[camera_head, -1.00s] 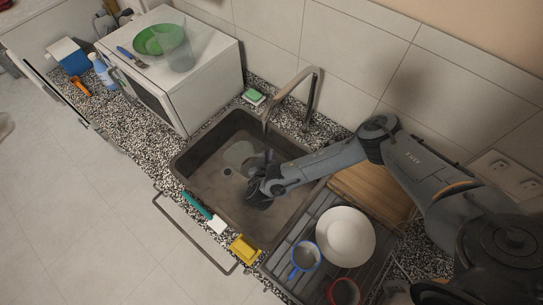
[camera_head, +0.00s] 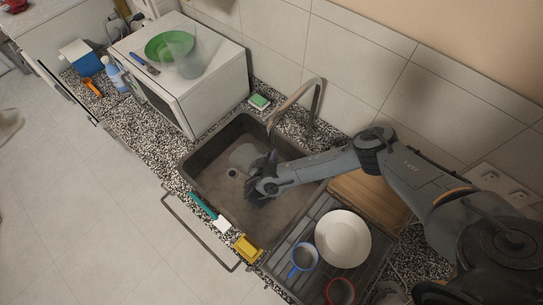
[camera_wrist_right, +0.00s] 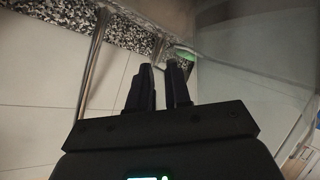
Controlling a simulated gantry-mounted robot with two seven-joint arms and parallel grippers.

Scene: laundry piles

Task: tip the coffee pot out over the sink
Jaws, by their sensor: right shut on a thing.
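The coffee pot (camera_head: 243,156) is a clear, pale glass shape over the sink (camera_head: 222,196), at the tip of my right gripper (camera_head: 262,178). It looks tilted over, but its outline is faint. In the right wrist view the clear glass (camera_wrist_right: 258,95) fills the right side, beside the dark fingers of the right gripper (camera_wrist_right: 162,75). The right gripper is shut on the pot; the exact grip is hard to see. Whether liquid is in the pot or coming out cannot be told. The sink drain shows below the pot. My left gripper is not in view.
The tap (camera_head: 294,98) arches over the sink's back edge, near my right arm. A green sponge (camera_head: 259,102) lies behind. A drying rack holds a white bowl (camera_head: 343,239) and a blue mug (camera_head: 303,258). A teal-handled brush (camera_head: 205,208) and yellow sponge (camera_head: 246,249) lie along the front edge.

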